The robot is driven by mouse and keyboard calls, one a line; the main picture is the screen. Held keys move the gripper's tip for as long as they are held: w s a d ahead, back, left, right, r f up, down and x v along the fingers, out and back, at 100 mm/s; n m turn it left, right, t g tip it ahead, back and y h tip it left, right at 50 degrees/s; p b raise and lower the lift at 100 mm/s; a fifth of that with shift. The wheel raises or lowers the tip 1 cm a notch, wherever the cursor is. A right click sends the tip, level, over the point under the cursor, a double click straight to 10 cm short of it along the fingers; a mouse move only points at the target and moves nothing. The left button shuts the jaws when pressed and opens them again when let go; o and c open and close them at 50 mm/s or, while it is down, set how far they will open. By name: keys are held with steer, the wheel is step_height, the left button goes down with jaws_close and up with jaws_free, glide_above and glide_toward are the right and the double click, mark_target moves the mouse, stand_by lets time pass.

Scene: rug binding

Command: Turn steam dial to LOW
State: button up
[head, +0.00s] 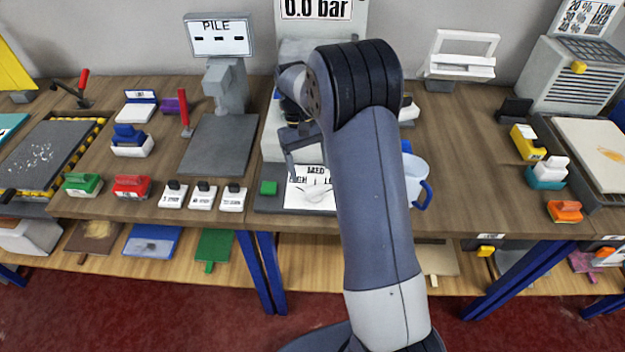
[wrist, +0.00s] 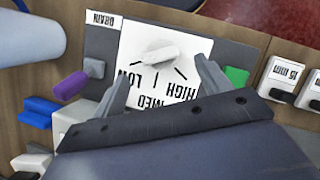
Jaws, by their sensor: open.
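The steam dial is a pale grey knob (wrist: 160,52) on a white card (wrist: 190,40) marked LOW, MED and HIGH, which reads upside down in the wrist view. The knob's bar lies nearly sideways there, slightly tilted; I cannot tell which mark it points at. In the head view the card (head: 300,200) and knob (head: 318,195) are partly hidden by my arm. My gripper (wrist: 163,80) is open and empty. Its two fingers spread over the card, one on each side, with the knob beyond their tips.
A green button (wrist: 236,76) sits beside the card. A purple handle (wrist: 70,86) and a DRAIN label (wrist: 102,20) are on the other side. A blue-handled pale jug (head: 417,180) stands right of my arm. A gauge sign reads 0.0 bar (head: 316,8).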

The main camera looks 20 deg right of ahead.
mark_target(314, 186)
steer(key=v, duration=0.5)
steer(key=shift+r, duration=0.1)
steer(key=p+x, duration=0.1)
steer(key=x, duration=1)
steer(key=shift+n, duration=0.3)
steer(key=shift+r, duration=0.1)
